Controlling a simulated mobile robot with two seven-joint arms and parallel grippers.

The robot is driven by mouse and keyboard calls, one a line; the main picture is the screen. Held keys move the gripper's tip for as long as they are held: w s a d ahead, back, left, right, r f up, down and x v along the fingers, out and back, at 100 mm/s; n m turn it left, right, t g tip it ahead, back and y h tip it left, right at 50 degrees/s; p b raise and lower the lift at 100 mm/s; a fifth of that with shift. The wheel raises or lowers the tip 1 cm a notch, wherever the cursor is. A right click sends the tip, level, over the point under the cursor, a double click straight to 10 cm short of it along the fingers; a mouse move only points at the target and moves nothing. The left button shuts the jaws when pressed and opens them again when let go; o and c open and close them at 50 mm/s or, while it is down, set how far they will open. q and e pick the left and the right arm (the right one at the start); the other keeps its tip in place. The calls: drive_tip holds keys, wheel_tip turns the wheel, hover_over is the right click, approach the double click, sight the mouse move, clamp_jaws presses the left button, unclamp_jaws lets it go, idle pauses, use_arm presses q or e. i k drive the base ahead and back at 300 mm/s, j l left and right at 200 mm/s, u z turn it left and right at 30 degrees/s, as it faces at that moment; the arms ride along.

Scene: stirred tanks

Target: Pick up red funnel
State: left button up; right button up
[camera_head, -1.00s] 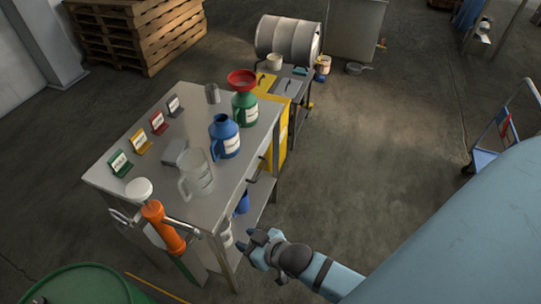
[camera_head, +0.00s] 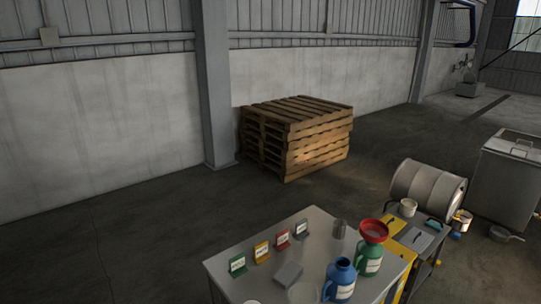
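The red funnel (camera_head: 374,229) sits in the mouth of a green container (camera_head: 369,259) near the right end of the metal table (camera_head: 230,282). The green container stands upright and has a white label. A blue container (camera_head: 340,279) stands just left of it, cut slightly by the lower part of the picture. Neither of my grippers shows in this view.
A grey metal cup (camera_head: 339,228) stands behind the containers. A side cart holds a steel drum (camera_head: 426,188). Stacked pallets (camera_head: 297,137) stand behind, with open floor between.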

sight(373, 231)
drive_tip(key=u, duration=0.4)
drive_tip(key=l+u, duration=0.35)
drive_tip(key=k+l+u, duration=0.15)
drive_tip(key=u, duration=0.25)
drive_tip(key=k+l+u, duration=0.1)
drive_tip(key=l+u, duration=0.25)
drive_tip(key=k+l+u, duration=0.55)
drive_tip(key=k+l, duration=0.1)
drive_tip(key=k, duration=0.05)
